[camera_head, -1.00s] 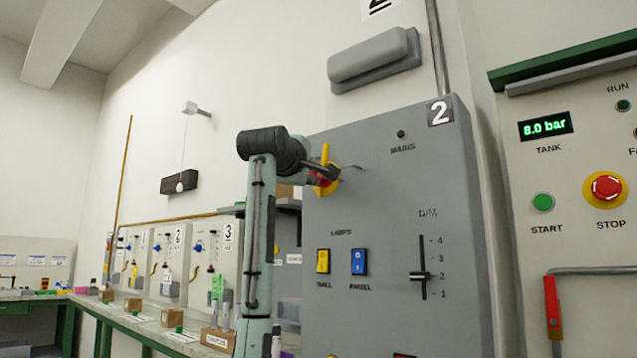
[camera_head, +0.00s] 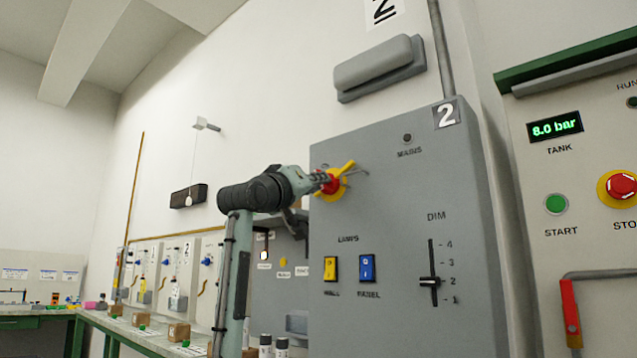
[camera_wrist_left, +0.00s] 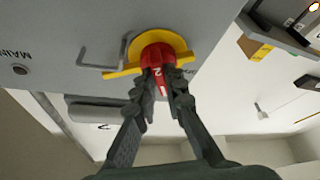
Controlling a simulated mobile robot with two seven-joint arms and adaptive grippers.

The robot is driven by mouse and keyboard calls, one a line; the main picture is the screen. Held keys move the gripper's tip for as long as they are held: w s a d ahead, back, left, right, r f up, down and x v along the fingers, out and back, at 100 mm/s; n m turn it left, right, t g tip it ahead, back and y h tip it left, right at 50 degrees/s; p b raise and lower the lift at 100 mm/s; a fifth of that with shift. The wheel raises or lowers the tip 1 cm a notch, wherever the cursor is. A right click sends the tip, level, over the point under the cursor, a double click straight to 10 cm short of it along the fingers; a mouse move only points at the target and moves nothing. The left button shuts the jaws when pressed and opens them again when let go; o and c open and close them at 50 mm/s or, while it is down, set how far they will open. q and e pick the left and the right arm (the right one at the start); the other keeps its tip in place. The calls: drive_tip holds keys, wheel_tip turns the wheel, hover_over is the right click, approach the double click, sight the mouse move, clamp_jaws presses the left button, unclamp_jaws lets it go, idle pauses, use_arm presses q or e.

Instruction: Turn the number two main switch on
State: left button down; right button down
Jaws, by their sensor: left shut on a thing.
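The number two main switch has a red knob (camera_head: 331,184) and a yellow bar (camera_head: 346,169) on the grey panel marked 2 (camera_head: 400,200). In the head view the yellow bar slants up to the right. My left gripper (camera_head: 321,180) is shut on the red knob from the left side. In the left wrist view the two fingertips (camera_wrist_left: 162,80) pinch the red knob (camera_wrist_left: 156,55), which bears a 2. A bent metal hasp (camera_wrist_left: 88,58) sits beside the switch. The round MAINS lamp (camera_head: 407,138) looks dark. My right gripper is not in view.
Below the switch are a yellow lamp rocker (camera_head: 330,268), a blue one (camera_head: 367,268) and a DIM slider (camera_head: 430,282). At the right, a pale panel holds a green START button (camera_head: 556,204) and red STOP button (camera_head: 622,185). A bench (camera_head: 140,334) runs along the left.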

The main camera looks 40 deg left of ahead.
use_arm(q)
drive_tip(key=shift+w+a+f+m+t+h+p, duration=0.1)
drive_tip(key=shift+m+h+p, duration=0.45)
drive_tip(key=shift+m, duration=0.85)
drive_tip(key=shift+s+f+m+t+h+p, duration=0.1)
drive_tip(key=shift+m+h, duration=0.75)
drive_tip(key=shift+m, duration=0.55)
drive_tip(key=shift+w+a+m+t+h+p, duration=0.1)
drive_tip(key=shift+m+h+p, duration=0.45)
drive_tip(key=shift+m, duration=0.85)
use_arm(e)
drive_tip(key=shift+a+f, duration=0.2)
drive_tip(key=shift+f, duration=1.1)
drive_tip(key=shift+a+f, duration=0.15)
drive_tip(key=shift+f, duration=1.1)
use_arm(q)
drive_tip(key=c, duration=1.6)
unclamp_jaws()
drive_tip(key=shift+r, duration=0.1)
